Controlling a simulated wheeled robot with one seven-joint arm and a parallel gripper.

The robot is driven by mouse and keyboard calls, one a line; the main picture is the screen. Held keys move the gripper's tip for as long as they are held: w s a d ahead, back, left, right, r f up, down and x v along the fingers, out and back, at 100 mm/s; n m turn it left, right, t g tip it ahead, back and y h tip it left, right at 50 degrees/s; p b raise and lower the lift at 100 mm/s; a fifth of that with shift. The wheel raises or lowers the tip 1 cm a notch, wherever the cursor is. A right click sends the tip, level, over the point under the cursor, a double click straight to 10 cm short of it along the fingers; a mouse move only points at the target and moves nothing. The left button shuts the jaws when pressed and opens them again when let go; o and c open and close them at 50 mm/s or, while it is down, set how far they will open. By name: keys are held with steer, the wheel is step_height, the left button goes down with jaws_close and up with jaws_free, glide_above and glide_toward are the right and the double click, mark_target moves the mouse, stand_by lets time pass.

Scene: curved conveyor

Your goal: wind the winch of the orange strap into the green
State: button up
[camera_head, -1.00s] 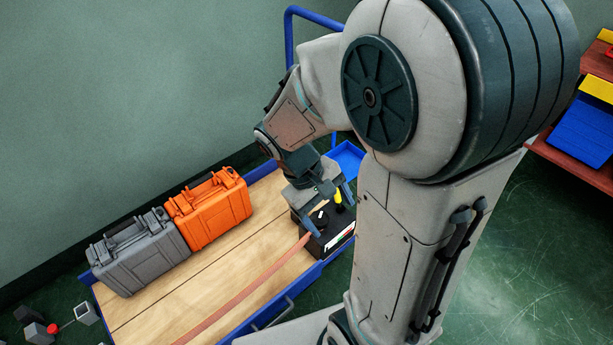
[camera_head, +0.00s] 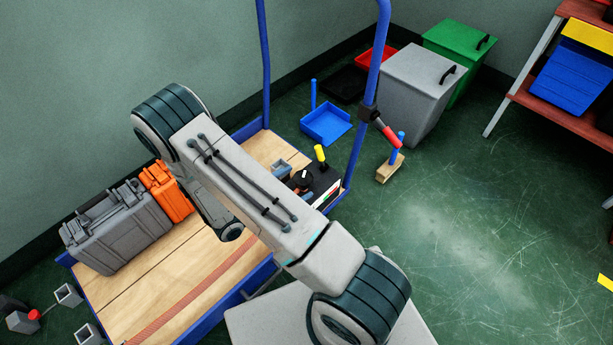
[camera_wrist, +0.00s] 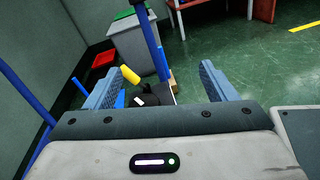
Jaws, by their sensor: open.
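The winch (camera_head: 324,177) is a black box at the right end of the wooden cart bed. Its crank has a yellow knob (camera_head: 320,154), and a gauge strip (camera_head: 327,196) with white, green and red shows on its front; I cannot make out a pointer. The orange strap (camera_head: 203,292) runs along the bed toward the winch, its far end hidden behind my arm. My gripper (camera_wrist: 160,82) is open at the winch, partly hidden by my arm in the head view. In the wrist view the yellow knob (camera_wrist: 130,75) stands between the fingers, nearer the left one, without visible contact.
A grey case (camera_head: 115,228) and an orange case (camera_head: 166,190) stand on the cart's left. A blue upright post (camera_head: 371,75) with a red-gripped lever (camera_head: 386,131) rises beside the winch. Blue tray (camera_head: 326,123), grey bin (camera_head: 415,95) and green bin (camera_head: 462,50) stand behind.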

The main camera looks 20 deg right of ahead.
mark_target(306, 173)
steer(key=w+a+f+n+t+y+b, duration=0.1)
steer(key=a+f+n+t+y, duration=0.15)
steer(key=f+n+t, duration=0.65)
steer(key=w+d+b, duration=0.1)
steer(key=w+d, duration=0.1)
steer(key=d, duration=0.1)
steer(key=w+d+f+m+g+b, duration=0.1)
steer(key=w+d, duration=0.2)
steer(key=d, duration=0.1)
steer(key=w+d+m+g+b, duration=0.1)
steer(key=w+d, duration=0.2)
steer(key=shift+w+d+f, duration=0.1)
steer(key=shift+d+f, duration=0.05)
steer(key=shift+f, duration=0.15)
steer(key=c, duration=1)
